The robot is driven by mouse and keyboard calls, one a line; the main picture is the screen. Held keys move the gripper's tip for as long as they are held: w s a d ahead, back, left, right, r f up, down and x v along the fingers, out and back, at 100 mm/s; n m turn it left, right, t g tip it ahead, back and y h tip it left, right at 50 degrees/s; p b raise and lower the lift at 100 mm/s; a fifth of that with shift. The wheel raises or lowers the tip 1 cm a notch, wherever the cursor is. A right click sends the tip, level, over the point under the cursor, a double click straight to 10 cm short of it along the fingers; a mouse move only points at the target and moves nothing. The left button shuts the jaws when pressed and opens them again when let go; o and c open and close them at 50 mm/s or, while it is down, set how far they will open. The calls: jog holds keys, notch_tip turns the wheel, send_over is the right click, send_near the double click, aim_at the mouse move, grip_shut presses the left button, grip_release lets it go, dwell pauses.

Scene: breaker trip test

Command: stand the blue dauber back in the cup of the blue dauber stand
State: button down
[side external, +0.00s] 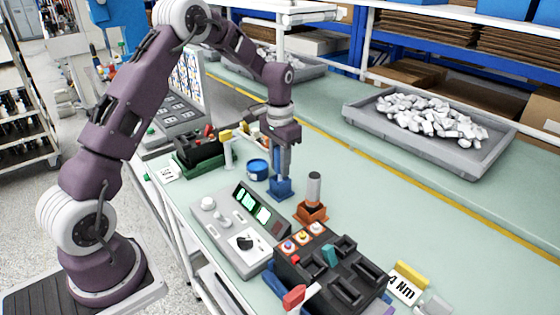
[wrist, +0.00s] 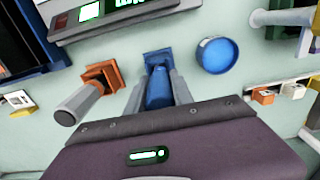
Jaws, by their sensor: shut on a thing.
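My gripper (side external: 282,160) is shut on the blue dauber, and in the wrist view its two fingers (wrist: 160,88) stand on either side of it. The blue dauber (wrist: 159,86) is upright or nearly so. Its lower end is at the blue dauber stand (side external: 280,189), a small square blue block that also shows in the wrist view (wrist: 157,56). The dauber lies over the stand's cup in the wrist view, so I cannot tell how deep it sits.
An orange stand (side external: 311,213) with a grey dauber (side external: 314,188) is close by. A blue round pot (side external: 258,169) is on the other side. A grey control box (side external: 240,228) and a black breaker block (side external: 330,268) stand in front. The table behind is clear up to a grey tray (side external: 430,125).

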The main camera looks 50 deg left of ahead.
jog(key=shift+f, duration=0.95)
jog(key=c, duration=1)
grip_release()
notch_tip(320, 180, up, 7)
